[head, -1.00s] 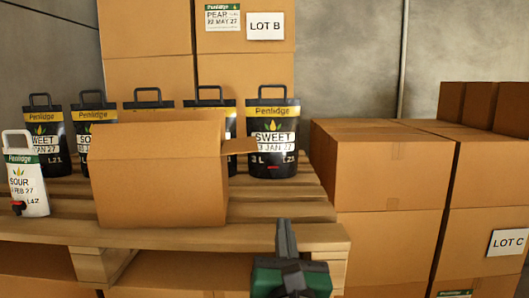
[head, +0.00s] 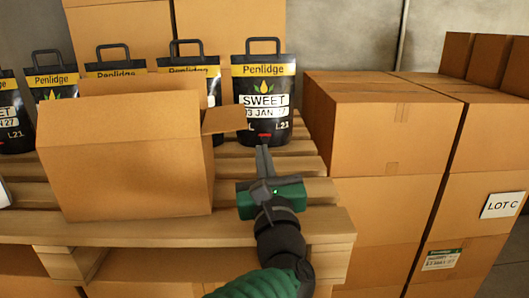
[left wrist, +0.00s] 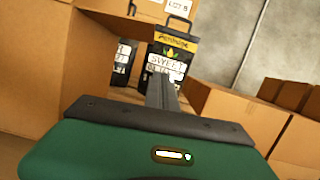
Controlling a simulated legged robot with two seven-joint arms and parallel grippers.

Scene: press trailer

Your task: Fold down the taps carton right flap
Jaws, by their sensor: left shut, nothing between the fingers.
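The taps carton (head: 125,160) is an open brown box on the wooden pallet, left of centre in the head view. Its right flap (head: 224,119) sticks outward to the right from the top edge, near level. My left gripper (head: 263,155) is shut and empty, with its fingertips to the right of the carton and lower than the flap, apart from it in the picture. In the left wrist view the shut fingers (left wrist: 161,90) point at a black SWEET pouch, and part of a brown carton side (left wrist: 30,80) shows at left. The carton's inside is hidden. My right gripper is not in view.
Black pouches stand behind the carton, the SWEET one (head: 265,95) just behind the flap. The pallet (head: 310,225) has bare slats right of the carton. Stacked boxes (head: 380,130) stand to the right, one labelled LOT C. More boxes (head: 230,25) rise behind.

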